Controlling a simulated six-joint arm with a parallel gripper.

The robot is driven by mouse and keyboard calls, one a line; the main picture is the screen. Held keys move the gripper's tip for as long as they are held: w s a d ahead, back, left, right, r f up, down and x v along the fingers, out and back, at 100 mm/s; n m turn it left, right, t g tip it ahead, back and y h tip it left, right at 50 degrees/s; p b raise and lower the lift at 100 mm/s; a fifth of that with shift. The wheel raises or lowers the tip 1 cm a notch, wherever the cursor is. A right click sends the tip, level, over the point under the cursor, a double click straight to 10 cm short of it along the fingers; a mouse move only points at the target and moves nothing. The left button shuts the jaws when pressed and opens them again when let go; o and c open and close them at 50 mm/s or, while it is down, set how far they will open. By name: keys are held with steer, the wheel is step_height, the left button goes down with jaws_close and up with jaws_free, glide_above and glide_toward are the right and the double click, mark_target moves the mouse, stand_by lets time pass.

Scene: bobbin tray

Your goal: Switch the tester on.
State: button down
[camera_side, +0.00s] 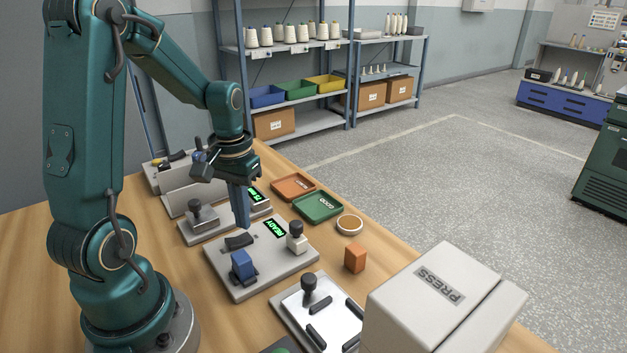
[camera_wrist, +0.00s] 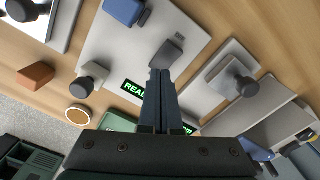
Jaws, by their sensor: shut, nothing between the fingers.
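The tester is a pale grey flat unit (camera_side: 270,275) with a lit green display (camera_side: 276,229) reading READY. It bears a dark rocker switch (camera_side: 238,241), a blue block-like part (camera_side: 243,264) and a black-knobbed post (camera_side: 296,237). My gripper (camera_side: 243,226) is shut and empty, pointing down just over the rocker switch. In the wrist view its fingertips (camera_wrist: 160,72) lie close beside the dark switch (camera_wrist: 167,53). I cannot tell whether they touch. The READY display (camera_wrist: 133,88) is partly hidden by the fingers there.
A smaller unit with a black knob (camera_side: 203,215) stands behind the tester. An orange block (camera_side: 355,259), a round dish (camera_side: 349,225), a green tray (camera_side: 318,207) and an orange-brown tray (camera_side: 293,187) lie to the right. A large box marked PRESS (camera_side: 430,300) stands in front.

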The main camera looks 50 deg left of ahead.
mark_target(246, 236)
step_height(246, 236, up, 5)
steer(key=shift+f, duration=0.1)
stand_by(0.5)
steer(key=s+d+r+m+t, duration=0.2)
steer(key=d+r+m, duration=0.1)
steer(key=d, duration=0.4)
steer(key=s+d+r+m+t, duration=0.2)
steer(key=s+d+m+t, duration=0.1)
steer(key=d, duration=0.4)
steer(key=shift+r+t, duration=0.3)
steer(key=shift+r, duration=0.1)
steer(key=shift+s, duration=0.1)
